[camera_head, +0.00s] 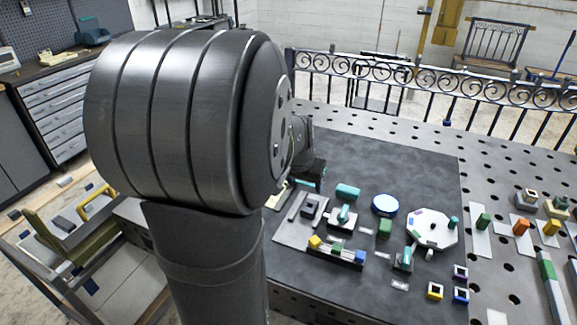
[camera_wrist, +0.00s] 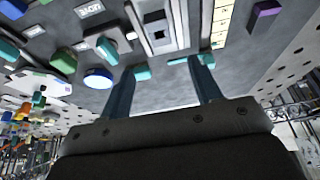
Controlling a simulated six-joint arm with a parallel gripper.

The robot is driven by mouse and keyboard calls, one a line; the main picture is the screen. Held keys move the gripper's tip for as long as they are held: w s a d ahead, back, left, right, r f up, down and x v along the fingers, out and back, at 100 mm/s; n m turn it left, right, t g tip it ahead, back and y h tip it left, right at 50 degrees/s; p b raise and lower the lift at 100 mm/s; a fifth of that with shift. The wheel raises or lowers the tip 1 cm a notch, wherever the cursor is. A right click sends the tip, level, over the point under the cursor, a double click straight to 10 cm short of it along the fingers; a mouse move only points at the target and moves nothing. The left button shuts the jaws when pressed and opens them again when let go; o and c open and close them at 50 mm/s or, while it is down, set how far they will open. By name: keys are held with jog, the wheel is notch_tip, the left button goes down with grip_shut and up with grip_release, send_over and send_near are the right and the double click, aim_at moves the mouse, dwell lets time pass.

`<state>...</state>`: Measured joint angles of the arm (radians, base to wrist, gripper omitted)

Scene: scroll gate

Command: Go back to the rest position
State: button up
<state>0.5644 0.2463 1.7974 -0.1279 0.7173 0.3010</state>
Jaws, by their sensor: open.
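My gripper (camera_wrist: 172,67) shows in the wrist view with its two dark fingers spread and teal tips apart. Nothing is between the fingers. In the head view my large dark arm fills the left middle and hides most of my gripper; only a dark part of it shows past the arm, above the left side of the dark mat (camera_head: 340,155). A teal block (camera_head: 347,191) lies on the mat to the right of it. A blue round piece (camera_head: 385,205) also shows in the wrist view (camera_wrist: 98,78).
A grey base (camera_head: 290,232) with small coloured blocks and a white octagonal plate (camera_head: 432,230) stand on the mat. Several coloured blocks sit on white strips at the right. A scrolled metal railing (camera_head: 400,75) runs along the back. The mat's far part is clear.

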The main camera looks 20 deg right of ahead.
aim_at(309, 204)
jog(key=x, duration=1.1)
jog(key=shift+f, duration=0.15)
jog(key=shift+w+d+f, duration=0.1)
jog(key=shift+f, duration=0.55)
jog(key=o, duration=0.9)
jog(key=s+d+r+g+y, duration=0.1)
jog(key=s+d+r, duration=0.15)
jog(key=r, duration=0.45)
jog(key=s+d+r+g+y, duration=0.1)
jog(key=s+d+r, duration=0.15)
jog(key=r, duration=0.45)
jog(key=s+d+r+g+y, duration=0.1)
jog(key=s+d+r, duration=0.15)
jog(key=r, duration=0.45)
jog(key=f, duration=1)
jog(key=shift+w+d+f, duration=0.1)
jog(key=shift+w+d, duration=0.1)
jog(key=shift+w, duration=0.1)
